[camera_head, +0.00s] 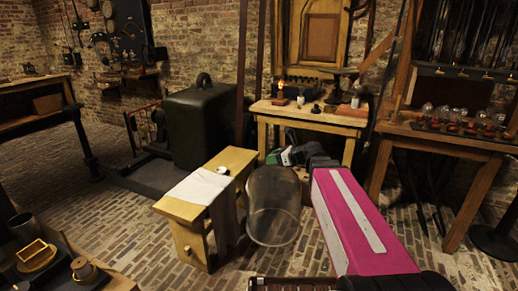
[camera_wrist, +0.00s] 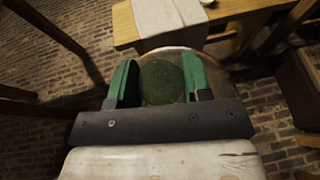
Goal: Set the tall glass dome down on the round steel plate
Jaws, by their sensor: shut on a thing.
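The tall glass dome (camera_head: 273,208) is clear and hangs roughly upright over the brick floor, just right of the small wooden bench in the head view. My gripper (camera_head: 287,157), with green fingers, is at the dome's top. In the wrist view my gripper (camera_wrist: 158,80) is shut on a rounded, dark greenish part between its fingers, seemingly the dome's top knob. I cannot make out a round steel plate in either view.
The wooden bench (camera_head: 183,208) bears a white cloth (camera_head: 198,187). A rear table (camera_head: 312,113) holds small items, and a right table (camera_head: 450,138) holds several glass bulbs. A dark green box (camera_head: 200,120) stands behind the bench. Brick floor is open left of the bench.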

